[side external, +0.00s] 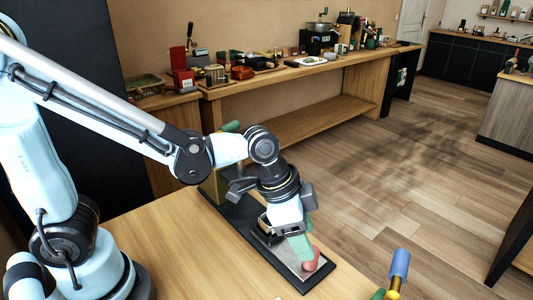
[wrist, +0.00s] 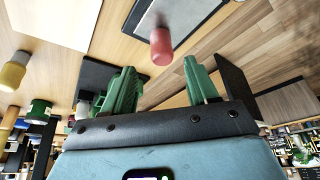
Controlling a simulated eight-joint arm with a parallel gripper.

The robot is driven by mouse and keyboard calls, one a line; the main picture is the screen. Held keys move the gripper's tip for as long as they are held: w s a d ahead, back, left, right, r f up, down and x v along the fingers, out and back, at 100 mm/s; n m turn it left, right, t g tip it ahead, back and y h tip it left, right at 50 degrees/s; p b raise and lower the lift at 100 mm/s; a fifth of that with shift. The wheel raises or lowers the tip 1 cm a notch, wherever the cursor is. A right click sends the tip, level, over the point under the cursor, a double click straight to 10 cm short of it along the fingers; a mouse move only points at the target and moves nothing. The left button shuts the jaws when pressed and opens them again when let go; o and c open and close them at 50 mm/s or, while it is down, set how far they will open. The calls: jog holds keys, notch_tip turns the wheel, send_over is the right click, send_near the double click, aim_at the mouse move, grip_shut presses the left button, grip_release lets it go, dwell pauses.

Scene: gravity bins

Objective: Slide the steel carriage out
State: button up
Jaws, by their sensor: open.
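The steel carriage (side external: 283,257) is a flat grey plate lying on the front end of a long black base (side external: 240,226). A red knob (side external: 313,259) stands on the plate near its front end. In the wrist view, the carriage (wrist: 190,12) is at the top, with the red knob (wrist: 161,47) below it. My gripper (side external: 301,246) is tilted down over the plate beside the knob. Its green fingers are apart in the wrist view (wrist: 160,66), and the knob appears just beyond the gap between them. No contact is clear. The fingers partly cover the plate.
The base lies on a wooden table (side external: 165,245). A blue-handled tool (side external: 399,265) stands at the lower right. A yellowish block (side external: 212,187) is at the base's far end, partly behind my arm. The table left of the base is clear. A cluttered bench (side external: 290,72) stands behind.

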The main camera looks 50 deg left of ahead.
jog(key=shift+v, duration=2.95)
jog(key=shift+x, duration=6.05)
jog(key=shift+a+r, duration=0.1)
jog(key=shift+a, duration=0.95)
jog(key=shift+d, duration=0.1)
